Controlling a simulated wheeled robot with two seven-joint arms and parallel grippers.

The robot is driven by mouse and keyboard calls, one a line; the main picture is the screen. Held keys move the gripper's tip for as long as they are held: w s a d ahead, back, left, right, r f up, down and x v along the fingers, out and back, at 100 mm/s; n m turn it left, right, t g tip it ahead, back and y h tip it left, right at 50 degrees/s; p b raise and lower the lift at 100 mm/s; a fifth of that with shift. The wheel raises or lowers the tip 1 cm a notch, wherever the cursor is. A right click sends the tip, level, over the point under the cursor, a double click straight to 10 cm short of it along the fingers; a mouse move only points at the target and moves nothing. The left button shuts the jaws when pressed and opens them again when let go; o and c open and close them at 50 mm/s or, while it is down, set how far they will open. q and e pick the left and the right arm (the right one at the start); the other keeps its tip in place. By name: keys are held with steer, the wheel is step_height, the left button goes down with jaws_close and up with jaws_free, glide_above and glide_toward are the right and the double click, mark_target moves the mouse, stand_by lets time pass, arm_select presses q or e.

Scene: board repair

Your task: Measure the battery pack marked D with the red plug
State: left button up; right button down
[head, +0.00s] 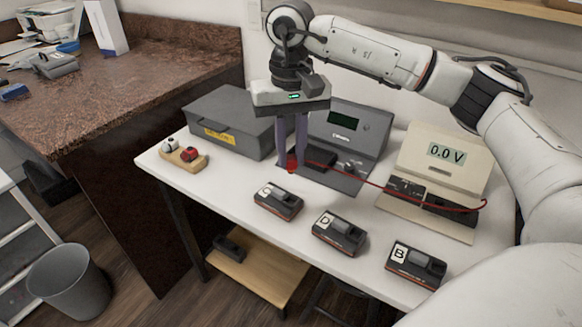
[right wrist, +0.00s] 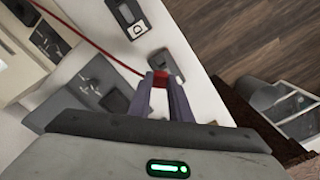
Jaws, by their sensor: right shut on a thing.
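The battery pack marked D (head: 340,233) lies on the white table between pack C (head: 278,201) and pack B (head: 416,265). My right gripper (head: 292,160) points down over the table, behind and a little right of pack C. It is shut on the red plug (head: 291,166), which also shows between the fingertips in the right wrist view (right wrist: 160,78). The plug's red cable (head: 400,188) runs right to the beige meter (head: 440,165), whose display reads 0.0 V. The plug is apart from pack D. My left gripper is not in view.
A grey device (head: 345,135) with a dark screen stands behind the gripper. A closed grey case (head: 228,122) is at the back left. A wooden block with a white and a red knob (head: 183,155) sits at the left edge. The front left tabletop is clear.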

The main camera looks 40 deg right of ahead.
steer(key=shift+r, duration=0.35)
steer(key=s+d+b, duration=0.2)
steer(key=s, duration=0.5)
steer(key=s+d+b, duration=0.2)
steer(key=s+d, duration=0.1)
steer(key=s, duration=0.5)
steer(key=shift+s+d+b, duration=0.15)
steer(key=shift+b, duration=0.15)
stand_by(0.5)
stand_by(0.4)
